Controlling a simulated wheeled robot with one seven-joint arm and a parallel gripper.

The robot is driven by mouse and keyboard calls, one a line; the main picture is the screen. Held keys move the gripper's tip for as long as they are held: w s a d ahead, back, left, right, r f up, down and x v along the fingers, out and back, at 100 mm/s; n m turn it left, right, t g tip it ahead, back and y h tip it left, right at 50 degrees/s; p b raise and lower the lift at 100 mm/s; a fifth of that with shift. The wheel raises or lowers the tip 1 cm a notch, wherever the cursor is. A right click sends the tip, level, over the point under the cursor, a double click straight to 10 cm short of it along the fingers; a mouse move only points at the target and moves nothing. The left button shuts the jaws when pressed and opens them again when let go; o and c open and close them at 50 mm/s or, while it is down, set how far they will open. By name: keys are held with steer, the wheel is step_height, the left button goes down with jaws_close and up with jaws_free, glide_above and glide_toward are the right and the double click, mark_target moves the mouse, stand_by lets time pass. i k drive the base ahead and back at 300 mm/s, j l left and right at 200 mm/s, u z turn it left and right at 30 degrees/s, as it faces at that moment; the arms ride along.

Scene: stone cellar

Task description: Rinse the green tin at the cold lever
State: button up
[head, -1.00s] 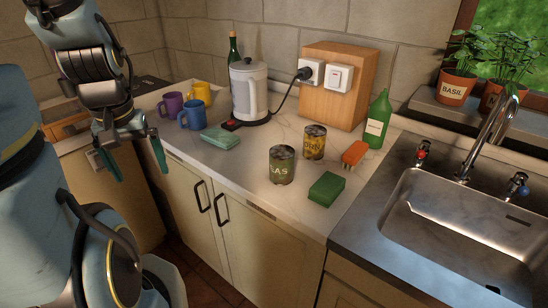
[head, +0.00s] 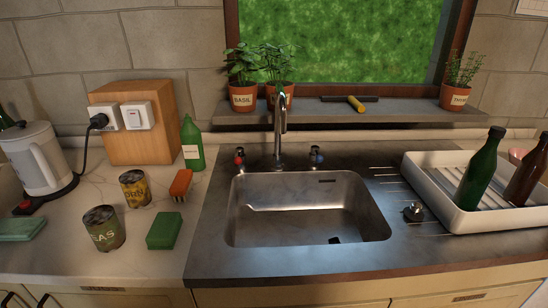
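The green tin (head: 104,228), with a label reading "...AS", stands on the pale counter left of the sink. A yellow tin (head: 134,188) stands just behind it to the right. The steel sink (head: 236,215) is in the middle, with a dark spot low in its basin. A curved tap (head: 281,128) rises behind it. A lever with a blue mark (head: 316,157) is right of the tap, and one with a red mark (head: 239,158) is left of it. My gripper is out of view.
A green sponge (head: 164,230) and an orange brush (head: 181,185) lie between the tins and the sink. A green bottle (head: 192,143) stands behind them. A white rack (head: 440,208) with bottles is at right. A kettle (head: 38,158) is at left.

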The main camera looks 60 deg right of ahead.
mark_target(314, 150)
steer(key=l+z, duration=0.55)
steer(key=z, duration=0.15)
steer(key=k, duration=0.05)
